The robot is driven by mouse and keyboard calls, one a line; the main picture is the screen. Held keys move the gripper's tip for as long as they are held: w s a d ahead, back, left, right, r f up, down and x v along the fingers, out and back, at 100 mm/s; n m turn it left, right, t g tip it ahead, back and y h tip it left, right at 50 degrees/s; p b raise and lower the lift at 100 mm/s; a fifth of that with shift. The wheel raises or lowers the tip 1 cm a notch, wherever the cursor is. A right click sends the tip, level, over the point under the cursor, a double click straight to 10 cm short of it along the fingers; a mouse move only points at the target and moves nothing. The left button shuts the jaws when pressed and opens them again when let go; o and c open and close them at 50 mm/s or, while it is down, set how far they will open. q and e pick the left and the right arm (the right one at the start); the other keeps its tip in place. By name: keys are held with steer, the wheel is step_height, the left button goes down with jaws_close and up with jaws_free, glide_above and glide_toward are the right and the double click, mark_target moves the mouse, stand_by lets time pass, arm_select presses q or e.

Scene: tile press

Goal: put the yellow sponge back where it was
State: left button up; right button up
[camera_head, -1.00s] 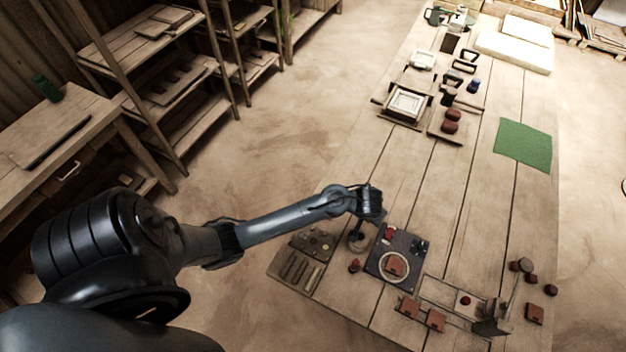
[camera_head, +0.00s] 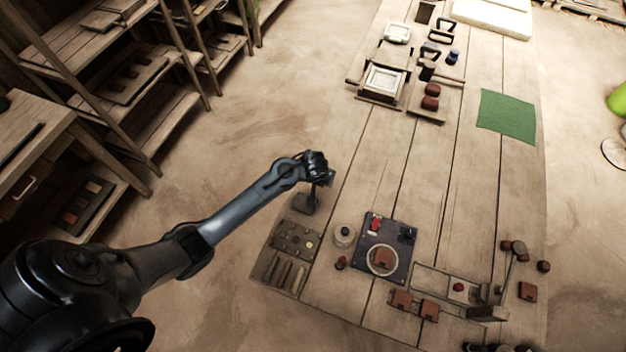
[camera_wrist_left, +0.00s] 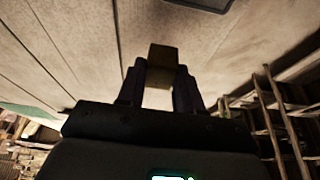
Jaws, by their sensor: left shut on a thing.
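My left gripper (camera_head: 325,182) reaches in from the left and hangs above the table's left edge. In the left wrist view its fingers (camera_wrist_left: 160,88) are shut on a small yellow-brown block, the yellow sponge (camera_wrist_left: 163,60). The sponge sticks out past the fingertips; in the head view I cannot make it out. A small dark flat piece (camera_head: 304,204) lies close below and left of the gripper; whether it is a dish or tray I cannot tell. My right gripper is not in view.
A round pale pot (camera_head: 344,235) stands nearby, beside a dark plate with a ring (camera_head: 388,250). A board with small discs and tools (camera_head: 290,245) lies at the near left corner. A green mat (camera_head: 507,116) lies farther off. The table's middle is bare.

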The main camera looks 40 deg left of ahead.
arm_select(q)
steer(key=a+f, duration=0.2)
steer(key=a, duration=0.1)
steer(key=shift+w+a, duration=0.1)
steer(key=shift+f+b, duration=0.75)
steer(key=shift+f, duration=1.25)
steer(key=shift+f, duration=0.15)
steer(key=o, duration=0.9)
steer(key=shift+o, duration=0.2)
